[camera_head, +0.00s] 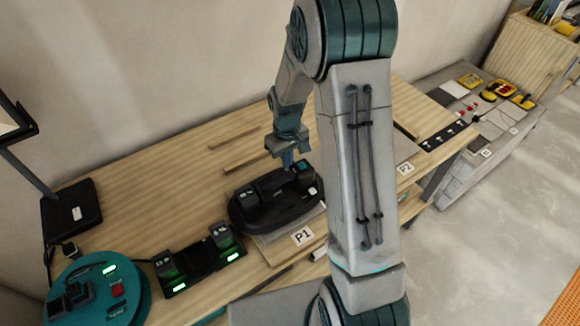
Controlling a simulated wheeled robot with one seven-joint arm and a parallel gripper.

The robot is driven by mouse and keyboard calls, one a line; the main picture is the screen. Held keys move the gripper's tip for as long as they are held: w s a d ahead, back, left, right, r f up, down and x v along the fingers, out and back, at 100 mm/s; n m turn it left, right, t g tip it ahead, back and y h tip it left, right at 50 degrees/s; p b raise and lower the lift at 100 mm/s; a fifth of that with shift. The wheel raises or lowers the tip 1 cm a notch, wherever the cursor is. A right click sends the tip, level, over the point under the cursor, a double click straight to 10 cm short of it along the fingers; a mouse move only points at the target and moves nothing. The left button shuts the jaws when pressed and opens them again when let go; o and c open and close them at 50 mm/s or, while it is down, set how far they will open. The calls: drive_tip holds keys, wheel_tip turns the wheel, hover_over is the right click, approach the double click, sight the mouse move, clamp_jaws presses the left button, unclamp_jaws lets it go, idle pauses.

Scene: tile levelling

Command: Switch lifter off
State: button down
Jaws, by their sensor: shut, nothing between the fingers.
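The lifter (262,206) looks like a dark oval device with a handle bar along its top. It rests at the spot labelled P1 on the wooden bench. A small blue patch and a light button show near its right end. My gripper (289,160) points down over that right end, shut and empty. Its fingertips are close to the top of the lifter; I cannot tell whether they touch it. The state of the lifter's switch is too small to read.
A teal round device (135,290) and a charger with green lights (200,262) stand at the left. Wooden strips (240,135) lie at the back. A P2 label (405,168) and grey slabs with yellow tools (470,80) are at the right.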

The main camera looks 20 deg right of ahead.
drive_tip(key=shift+f+b, duration=0.75)
drive_tip(key=shift+f, duration=0.15)
idle(0.4)
drive_tip(key=shift+r, duration=0.1)
drive_tip(key=shift+r+p, duration=2.25)
drive_tip(key=shift+r, duration=1.15)
